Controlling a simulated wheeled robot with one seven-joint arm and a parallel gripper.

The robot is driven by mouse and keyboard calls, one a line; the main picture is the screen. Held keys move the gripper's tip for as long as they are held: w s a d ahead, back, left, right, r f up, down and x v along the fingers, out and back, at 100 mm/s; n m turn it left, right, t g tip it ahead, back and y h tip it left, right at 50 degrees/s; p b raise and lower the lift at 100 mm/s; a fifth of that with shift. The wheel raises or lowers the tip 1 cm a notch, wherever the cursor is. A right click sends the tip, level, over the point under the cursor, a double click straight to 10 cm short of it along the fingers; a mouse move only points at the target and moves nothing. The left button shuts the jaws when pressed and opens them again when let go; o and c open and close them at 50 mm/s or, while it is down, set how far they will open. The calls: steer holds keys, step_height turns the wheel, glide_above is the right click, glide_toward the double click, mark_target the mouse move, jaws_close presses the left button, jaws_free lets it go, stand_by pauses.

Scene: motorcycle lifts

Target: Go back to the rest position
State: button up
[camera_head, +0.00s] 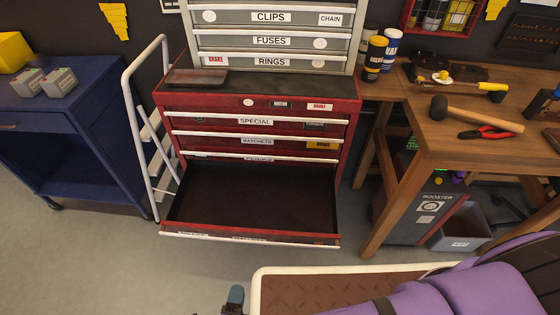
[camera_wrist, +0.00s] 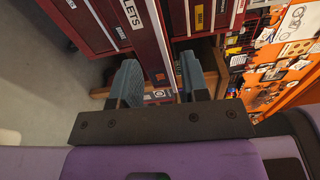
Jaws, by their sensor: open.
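My gripper (camera_wrist: 160,80) shows in the wrist view with its two blue-grey fingers apart and nothing visible between them. A red drawer front with a white label ending in "LLETS" (camera_wrist: 130,14) is beyond the fingers. In the head view only a small part of my gripper (camera_head: 235,296) shows at the bottom edge, in front of the red tool cabinet (camera_head: 346,110). The cabinet's low drawer (camera_head: 250,195) is pulled out, and its visible inside is empty. My purple arm fills the lower right.
A white step ladder (camera_head: 152,130) and blue cart (camera_head: 75,135) stand left of the cabinet. A wooden workbench (camera_head: 450,140) with a mallet (camera_head: 475,113) stands right. A brown tread-plate platform (camera_head: 300,290) lies below my arm. Floor is clear at left front.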

steer(key=w+a+r+m+g+h, duration=0.25)
steer(key=w+r+m+h, duration=0.25)
steer(key=w+r+m, duration=0.45)
steer(key=w+d+r+m+g+h, duration=0.1)
steer(key=w+d+r+m+g, duration=0.4)
steer(key=r, duration=0.5)
steer(key=w+d+r+m+g, duration=0.35)
steer(key=d+r+m, duration=0.2)
steer(key=r, duration=0.55)
steer(key=w+d+r+m+g+h, duration=0.1)
steer(key=w+d+r+m+g, duration=0.35)
steer(key=r, duration=0.55)
steer(key=s+d+r+m+g+y, duration=0.2)
steer(key=d+r+m+y, duration=0.3)
steer(key=d+r+m, duration=1.15)
steer(key=s+d+r+m+t+y, duration=0.4)
steer(key=s+d+r+m, duration=0.4)
steer(key=s+d, duration=0.5)
steer(key=m+t, duration=0.1)
steer(key=m, duration=0.1)
steer(key=shift+d+m, duration=0.25)
steer(key=shift+m, duration=0.15)
